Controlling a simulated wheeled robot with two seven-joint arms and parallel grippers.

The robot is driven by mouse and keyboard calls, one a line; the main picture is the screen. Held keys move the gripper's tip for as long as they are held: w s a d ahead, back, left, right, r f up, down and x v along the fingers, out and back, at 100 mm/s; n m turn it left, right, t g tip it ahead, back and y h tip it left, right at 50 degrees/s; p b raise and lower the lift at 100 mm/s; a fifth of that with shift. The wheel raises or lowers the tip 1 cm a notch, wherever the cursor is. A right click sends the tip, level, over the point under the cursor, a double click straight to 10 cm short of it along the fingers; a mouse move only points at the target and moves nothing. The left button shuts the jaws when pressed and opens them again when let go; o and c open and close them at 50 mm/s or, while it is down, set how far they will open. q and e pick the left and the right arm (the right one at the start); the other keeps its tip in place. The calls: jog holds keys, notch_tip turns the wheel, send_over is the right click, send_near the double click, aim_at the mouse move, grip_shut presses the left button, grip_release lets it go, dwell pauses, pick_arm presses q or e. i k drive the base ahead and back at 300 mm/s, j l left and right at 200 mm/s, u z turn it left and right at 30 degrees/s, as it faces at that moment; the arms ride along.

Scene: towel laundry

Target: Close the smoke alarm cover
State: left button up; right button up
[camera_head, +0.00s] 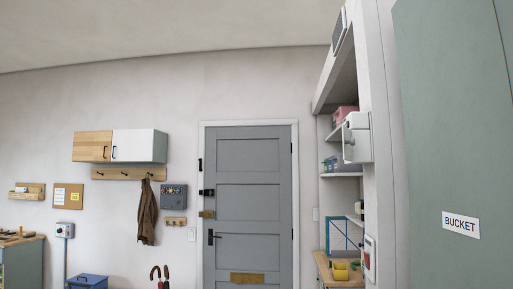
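A white box-like unit (357,141) is fixed to the edge of the white shelf unit, right of the door. It has a part sticking out on its left side. It may be the smoke alarm, but I cannot tell for sure, nor whether its cover is open. A small white unit with red (369,257) is lower on the same panel; its detail is too small to read. Neither of my grippers is in view.
A green cabinet (440,130) labelled BUCKET stands close on the right. A grey door (250,200) is in the back wall. The shelf unit (341,175) holds several items. A brown coat (147,213) hangs left of the door, and a blue bin (87,281) stands below.

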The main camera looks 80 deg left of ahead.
aim_at(352, 144)
jog(key=u, duration=1.8)
